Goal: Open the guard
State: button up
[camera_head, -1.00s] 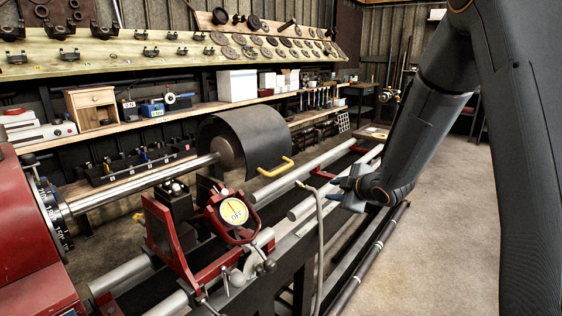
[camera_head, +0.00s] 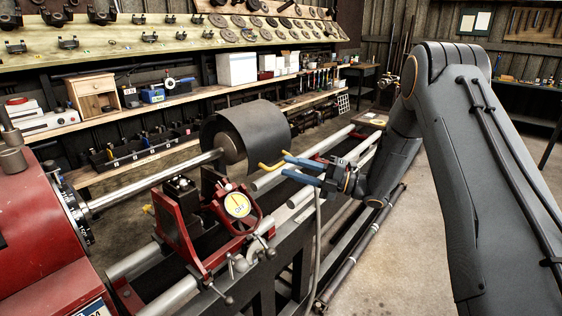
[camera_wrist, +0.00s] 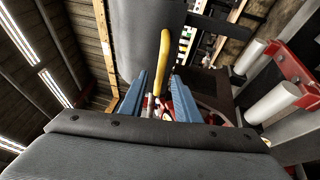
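The guard (camera_head: 262,133) is a dark curved cover over the disc at the end of the lathe's steel shaft. Its yellow handle (camera_head: 264,166) sticks out from its lower front edge. My gripper (camera_head: 284,165) has two blue fingers, spread apart, reaching in from the right at the handle. In the wrist view, the guard (camera_wrist: 143,35) fills the top centre. The handle (camera_wrist: 160,55) lies in line with the gap between the fingers of my gripper (camera_wrist: 158,76), with space on both sides. I cannot tell how deep between the fingertips it sits.
The red headstock (camera_head: 45,235) is at the left. Round bed rails (camera_head: 325,145) run behind my gripper. A shelf with tools lines the back. Floor at right is open.

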aim_at(281, 164)
jog(key=shift+p+x, duration=0.6)
jog(key=shift+x, duration=1.45)
grip_shut()
